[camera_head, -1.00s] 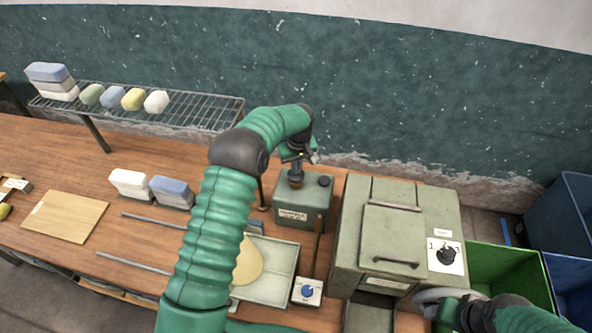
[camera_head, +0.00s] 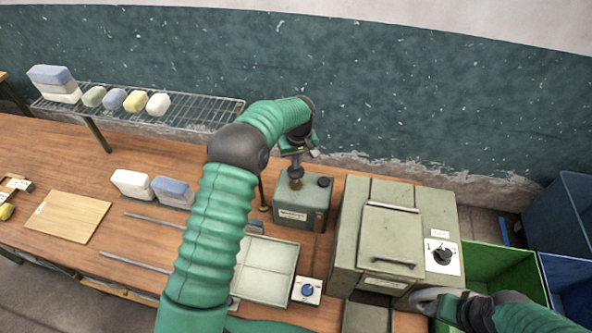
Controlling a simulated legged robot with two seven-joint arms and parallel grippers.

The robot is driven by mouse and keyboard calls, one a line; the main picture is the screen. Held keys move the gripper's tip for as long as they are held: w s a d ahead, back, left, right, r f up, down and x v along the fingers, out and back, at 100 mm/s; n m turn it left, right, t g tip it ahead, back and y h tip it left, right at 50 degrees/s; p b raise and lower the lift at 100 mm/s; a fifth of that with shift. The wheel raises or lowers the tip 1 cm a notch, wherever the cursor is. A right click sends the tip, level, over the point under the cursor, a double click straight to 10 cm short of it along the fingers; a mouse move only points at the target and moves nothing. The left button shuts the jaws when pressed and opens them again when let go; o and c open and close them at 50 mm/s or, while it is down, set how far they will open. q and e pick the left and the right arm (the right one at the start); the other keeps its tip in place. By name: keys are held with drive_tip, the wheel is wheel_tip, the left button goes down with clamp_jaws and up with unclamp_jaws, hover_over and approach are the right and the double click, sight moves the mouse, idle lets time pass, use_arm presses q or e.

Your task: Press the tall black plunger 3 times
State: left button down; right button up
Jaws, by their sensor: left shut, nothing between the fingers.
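The tall black plunger (camera_head: 296,173) stands on top of a small grey-green box (camera_head: 291,215) with a label on its front. A brass-coloured collar shows at its base. A short black knob (camera_head: 324,181) sits beside it on the same lid. My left gripper (camera_head: 297,158) is shut and empty, pointing down right over the plunger. It hides the plunger's top, and I cannot tell whether they touch. My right gripper (camera_head: 428,296) is at the lower right, in front of the large grey-green machine; its fingers are not clear.
The large machine (camera_head: 345,230) with a handle and dial stands right of the box. A shallow tray (camera_head: 268,272) and blue-knob unit (camera_head: 307,291) lie in front. A wire rack (camera_head: 200,112) with soaps stands back left. Green bin (camera_head: 500,270) and blue bin (camera_head: 568,220) are right.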

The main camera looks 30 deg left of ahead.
sight(296, 171)
use_arm(q)
drive_tip(key=shift+f, duration=0.1)
drive_tip(key=shift+s+f+b, duration=0.1)
drive_tip(key=shift+f+b, duration=1.2)
drive_tip(key=shift+f, duration=0.6)
drive_tip(key=shift+r+p, duration=1.15)
drive_tip(key=shift+r, duration=0.75)
drive_tip(key=shift+r+p, duration=1.65)
drive_tip(key=shift+r, duration=0.95)
drive_tip(key=shift+f, duration=0.1)
